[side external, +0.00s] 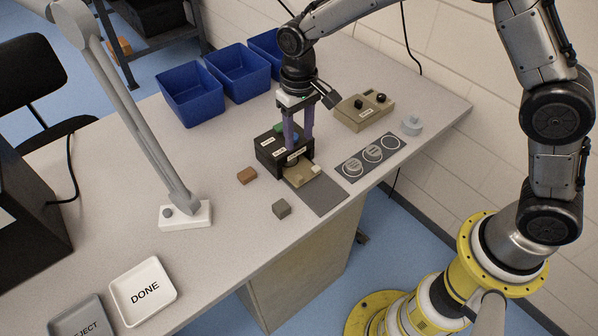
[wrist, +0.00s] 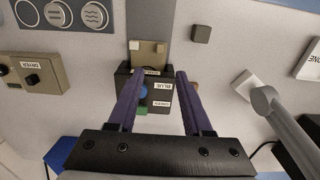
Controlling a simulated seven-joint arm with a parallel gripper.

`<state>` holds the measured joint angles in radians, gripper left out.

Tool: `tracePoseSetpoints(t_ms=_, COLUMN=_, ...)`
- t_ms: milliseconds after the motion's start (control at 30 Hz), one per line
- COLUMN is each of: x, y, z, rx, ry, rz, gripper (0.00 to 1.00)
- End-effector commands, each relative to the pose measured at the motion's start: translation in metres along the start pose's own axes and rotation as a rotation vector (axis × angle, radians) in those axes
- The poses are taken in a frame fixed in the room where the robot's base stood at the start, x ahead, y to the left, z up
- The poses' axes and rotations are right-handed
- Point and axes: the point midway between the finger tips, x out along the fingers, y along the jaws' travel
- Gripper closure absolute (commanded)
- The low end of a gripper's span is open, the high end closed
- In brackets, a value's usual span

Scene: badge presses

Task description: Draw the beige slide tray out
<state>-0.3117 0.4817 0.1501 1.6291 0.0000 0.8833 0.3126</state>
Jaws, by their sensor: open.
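The black press (side external: 270,150) stands on the table with white labels and blue and green parts on top. The beige slide tray (side external: 298,180) sticks out of its front over a dark grey mat; its inner part is hidden in the press. A small pale block-like piece (side external: 316,169) sits at the tray's outer edge. In the wrist view the tray (wrist: 148,56) lies beyond the fingertips, with the press (wrist: 124,76) seen between the fingers. My gripper (side external: 299,146) is open, pointing down over the press. I see nothing between its purple fingers, and cannot tell whether they touch the press.
The dark grey mat (side external: 325,202) lies before the tray. A brown block (side external: 247,175) and a grey block (side external: 281,208) lie nearby. A dark panel with three circles (side external: 345,165) and a beige dryer box (side external: 345,115) are to the right. Blue bins (side external: 193,100) stand behind.

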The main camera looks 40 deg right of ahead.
Motion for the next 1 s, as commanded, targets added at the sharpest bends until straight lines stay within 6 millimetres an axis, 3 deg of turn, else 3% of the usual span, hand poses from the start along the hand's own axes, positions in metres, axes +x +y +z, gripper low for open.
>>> tracePoseSetpoints(t_ms=167, x=0.022, y=0.000, z=0.001, rx=-0.001, ry=-0.003, rz=0.001, gripper=0.50)
tracePoseSetpoints(t_ms=500, x=0.088, y=0.000, z=0.001, rx=-0.001, ry=-0.003, rz=0.001, gripper=0.50)
tracePoseSetpoints(t_ms=700, x=0.118, y=0.000, z=0.001, rx=-0.001, ry=0.000, rz=0.000, gripper=0.50)
tracePoseSetpoints(t_ms=1000, x=0.134, y=0.000, z=0.000, rx=-0.001, ry=0.002, rz=-0.001, gripper=0.50)
